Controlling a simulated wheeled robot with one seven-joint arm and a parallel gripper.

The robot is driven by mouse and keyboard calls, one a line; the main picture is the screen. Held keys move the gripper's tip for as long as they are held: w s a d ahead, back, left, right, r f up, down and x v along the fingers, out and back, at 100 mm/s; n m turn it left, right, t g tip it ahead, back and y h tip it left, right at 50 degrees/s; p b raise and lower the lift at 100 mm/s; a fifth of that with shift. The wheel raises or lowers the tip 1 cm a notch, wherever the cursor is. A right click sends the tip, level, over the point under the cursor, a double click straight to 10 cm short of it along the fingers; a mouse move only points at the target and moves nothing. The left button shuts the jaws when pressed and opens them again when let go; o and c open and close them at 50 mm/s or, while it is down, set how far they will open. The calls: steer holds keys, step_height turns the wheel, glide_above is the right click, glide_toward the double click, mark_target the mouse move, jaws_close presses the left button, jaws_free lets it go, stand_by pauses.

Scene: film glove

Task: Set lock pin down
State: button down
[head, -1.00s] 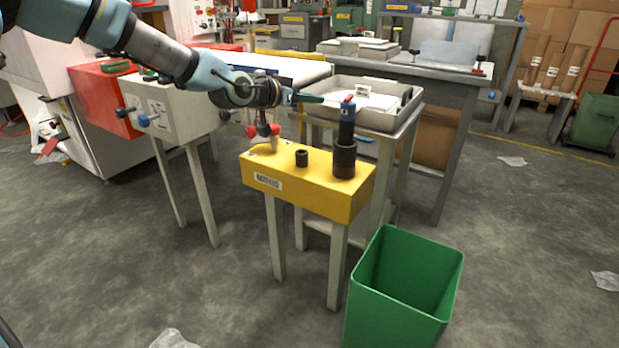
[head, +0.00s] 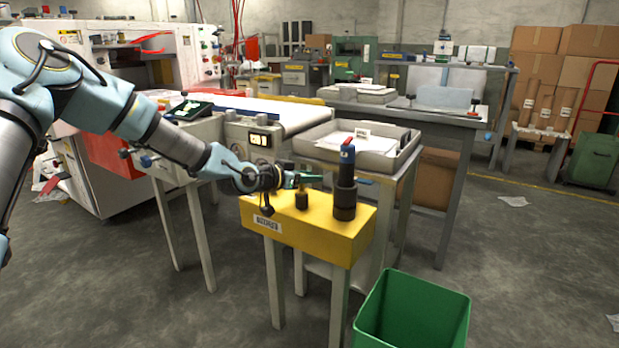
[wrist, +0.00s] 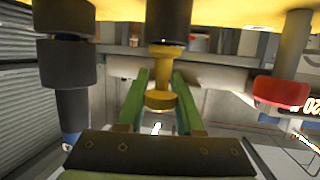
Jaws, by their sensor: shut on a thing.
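My gripper (head: 301,181) is low over the yellow block (head: 318,243), at its small dark bush (head: 302,199). In the wrist view, where the block hangs upside down at the top, my green fingers (wrist: 158,100) are shut on a brass pin with a round head (wrist: 160,99), which I take as the lock pin. Its stem lines up with the dark bush (wrist: 168,22) and appears to enter it; how deep is hidden. A tall dark post with a blue upper part (head: 346,180) stands on the block to the right. A red-knobbed piece (wrist: 281,91) shows in the wrist view.
A green bin (head: 412,312) stands on the floor at front right. A grey tray (head: 355,150) with papers sits on a stand behind the block. A grey machine box (head: 255,139) is close behind my arm. Floor at left front is clear.

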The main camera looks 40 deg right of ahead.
steer(key=shift+f, duration=0.2)
steer(key=c, duration=0.6)
jaws_free()
steer(key=shift+o, duration=0.2)
